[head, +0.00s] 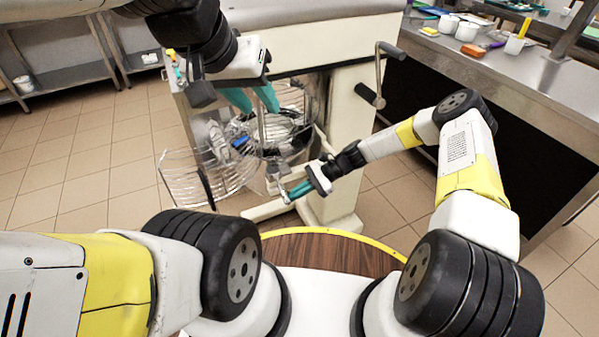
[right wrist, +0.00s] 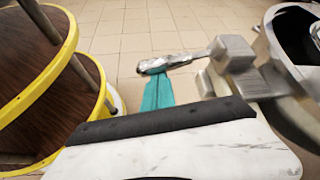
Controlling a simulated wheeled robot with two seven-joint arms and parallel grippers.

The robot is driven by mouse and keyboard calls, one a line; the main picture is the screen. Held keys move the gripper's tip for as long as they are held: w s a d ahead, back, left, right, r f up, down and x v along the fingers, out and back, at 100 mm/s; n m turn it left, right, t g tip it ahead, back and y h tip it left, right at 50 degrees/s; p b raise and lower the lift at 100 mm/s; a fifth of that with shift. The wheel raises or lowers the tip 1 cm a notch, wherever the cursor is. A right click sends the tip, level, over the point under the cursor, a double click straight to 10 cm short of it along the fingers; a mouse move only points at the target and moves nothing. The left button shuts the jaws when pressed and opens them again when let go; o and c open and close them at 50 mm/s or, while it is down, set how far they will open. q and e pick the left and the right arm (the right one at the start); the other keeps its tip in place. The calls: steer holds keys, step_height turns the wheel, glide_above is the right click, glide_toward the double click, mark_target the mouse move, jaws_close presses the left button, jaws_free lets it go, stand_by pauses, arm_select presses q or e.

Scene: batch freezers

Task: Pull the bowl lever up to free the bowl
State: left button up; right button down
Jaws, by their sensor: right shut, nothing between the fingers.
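The bowl lever (right wrist: 178,62) is a silvery, rounded handle on a grey metal block in the right wrist view. It crosses the picture at the tips of my right gripper (right wrist: 157,85), whose teal fingers are shut together with nothing between them. I cannot tell whether the tips touch the lever or only overlap it. In the head view my right gripper (head: 292,191) is low at the machine's front, beside the bowl area. The bowl is hard to make out there behind wires and fittings. My left gripper (head: 252,98) is higher, with teal fingers spread open, above the wire guard.
The wire guard (head: 182,180) swings out to the left of the machine (head: 345,130). A crank handle (head: 380,72) is on its right side. A steel counter (head: 500,75) with containers stands at right. Tiled floor at left is free.

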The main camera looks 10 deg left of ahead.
mark_target(287, 196)
steer(key=shift+r, duration=0.15)
steer(key=r+m+g, duration=0.1)
steer(key=r+m+g+h, duration=0.1)
steer(key=r, duration=0.1)
steer(key=shift+s+d, duration=0.1)
steer(key=shift+s, duration=0.1)
steer(key=shift+w+a+r+m+g+h, duration=0.15)
steer(key=shift+w+r+m+g+h, duration=0.15)
steer(key=shift+r, duration=0.45)
steer(key=shift+w+a+r+m+g+h, duration=0.15)
steer(key=shift+r+m+g, duration=0.15)
steer(key=shift+r, duration=0.45)
steer(key=shift+w+a+r+m+g+h, duration=0.1)
steer(key=shift+w+r+m+g+h, duration=0.1)
steer(key=shift+r+m, duration=0.4)
steer(key=shift+w+a+r, duration=0.1)
steer(key=shift+w+r, duration=0.05)
steer(key=shift+r, duration=0.3)
steer(key=v, duration=0.7)
steer(key=shift+d, duration=0.4)
steer(key=shift+f, duration=0.15)
